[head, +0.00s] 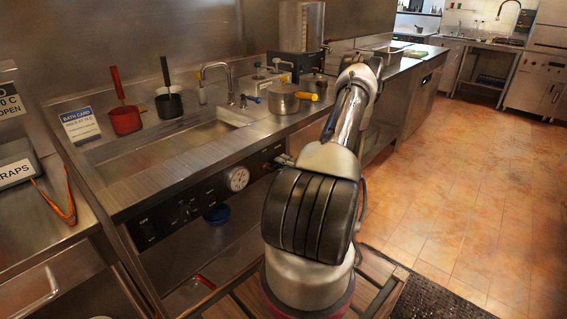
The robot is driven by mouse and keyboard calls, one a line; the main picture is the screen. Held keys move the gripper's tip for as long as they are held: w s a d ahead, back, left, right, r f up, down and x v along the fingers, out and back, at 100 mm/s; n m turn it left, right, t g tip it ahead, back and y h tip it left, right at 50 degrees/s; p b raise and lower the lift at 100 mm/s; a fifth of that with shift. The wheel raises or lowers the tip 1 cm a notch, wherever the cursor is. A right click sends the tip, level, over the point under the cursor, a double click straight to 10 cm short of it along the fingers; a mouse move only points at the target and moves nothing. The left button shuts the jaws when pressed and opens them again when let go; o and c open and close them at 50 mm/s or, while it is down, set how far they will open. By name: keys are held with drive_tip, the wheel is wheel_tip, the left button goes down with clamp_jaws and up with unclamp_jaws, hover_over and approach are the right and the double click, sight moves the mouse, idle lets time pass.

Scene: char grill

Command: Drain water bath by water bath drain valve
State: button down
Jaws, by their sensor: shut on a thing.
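The water bath (112,152) is a long sunken steel basin in the counter at the left, with a tap (217,70) at its far right end. Its water level cannot be made out. The front panel below has dark knobs, a round white dial (237,178) and a small dark-and-grey fitting (283,160) at its right end, beside my arm. I cannot tell whether this fitting is the drain valve. My arm rises in front of the counter and folds down behind its own links. My gripper and whatever it holds are hidden there.
A red pot (125,119), a black pot (169,105) and a bath card sign (79,125) stand behind the basin. A steel pot (283,98) with a yellow handle sits right of it. Open tiled floor (470,190) is at the right.

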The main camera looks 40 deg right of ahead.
drive_tip(key=shift+f, duration=0.1)
idle(0.3)
drive_tip(key=c, duration=1.3)
unclamp_jaws()
drive_tip(key=s, duration=0.8)
drive_tip(key=s+d, duration=0.1)
drive_tip(key=s, duration=0.3)
